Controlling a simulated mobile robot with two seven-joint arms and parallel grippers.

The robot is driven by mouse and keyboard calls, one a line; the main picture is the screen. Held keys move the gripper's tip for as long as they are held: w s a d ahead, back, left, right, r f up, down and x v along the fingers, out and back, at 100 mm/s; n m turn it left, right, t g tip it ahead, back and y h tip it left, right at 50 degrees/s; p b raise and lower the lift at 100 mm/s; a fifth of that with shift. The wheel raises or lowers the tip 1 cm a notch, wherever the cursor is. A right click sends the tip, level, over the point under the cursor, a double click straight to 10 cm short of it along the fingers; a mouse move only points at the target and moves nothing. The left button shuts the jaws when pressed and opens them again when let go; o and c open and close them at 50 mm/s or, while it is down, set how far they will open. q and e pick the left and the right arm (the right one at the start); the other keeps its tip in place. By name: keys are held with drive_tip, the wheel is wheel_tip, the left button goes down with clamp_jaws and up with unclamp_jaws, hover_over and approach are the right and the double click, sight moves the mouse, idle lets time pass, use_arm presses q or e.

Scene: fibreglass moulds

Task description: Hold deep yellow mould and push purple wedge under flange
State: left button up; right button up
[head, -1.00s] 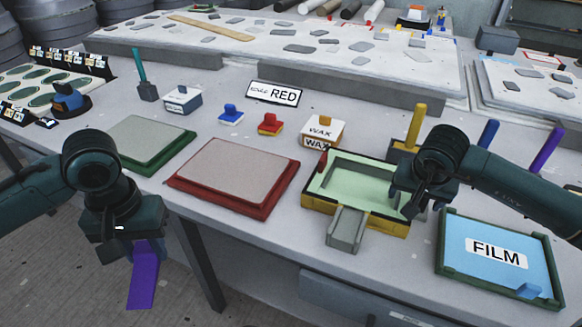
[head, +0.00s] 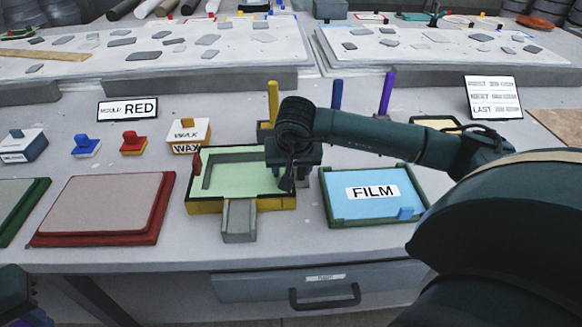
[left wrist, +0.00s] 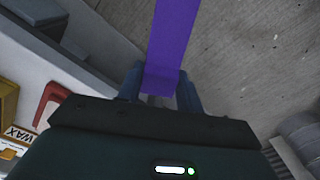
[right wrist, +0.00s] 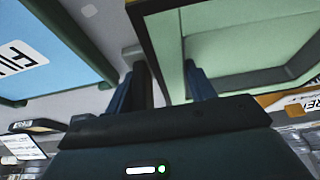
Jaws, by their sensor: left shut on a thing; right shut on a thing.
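The deep yellow mould (head: 205,207) sits on the table, with a pale green hollow and a grey channel piece (head: 239,221) at its front. My right gripper (head: 288,180) is shut on the mould's right wall. In the right wrist view the fingers (right wrist: 165,85) straddle that wall beside the green hollow (right wrist: 230,35). My left gripper (left wrist: 160,88) is shut on the purple wedge (left wrist: 173,40), which sticks out past the fingers above the grey floor. In the head view the left gripper is mostly cut off at the bottom left corner. The gap under the flange cannot be made out.
A blue FILM tray (head: 340,208) lies close right of the mould. A red mould (head: 105,200) lies to its left. WAX boxes (head: 188,132) and upright coloured handles (head: 387,92) stand behind. A drawer (head: 320,285) is below the table's front edge.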

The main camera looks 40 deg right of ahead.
drive_tip(key=shift+d, duration=0.1)
drive_tip(key=shift+c, duration=1.4)
drive_tip(key=o, duration=1.5)
drive_tip(key=shift+r, duration=0.1)
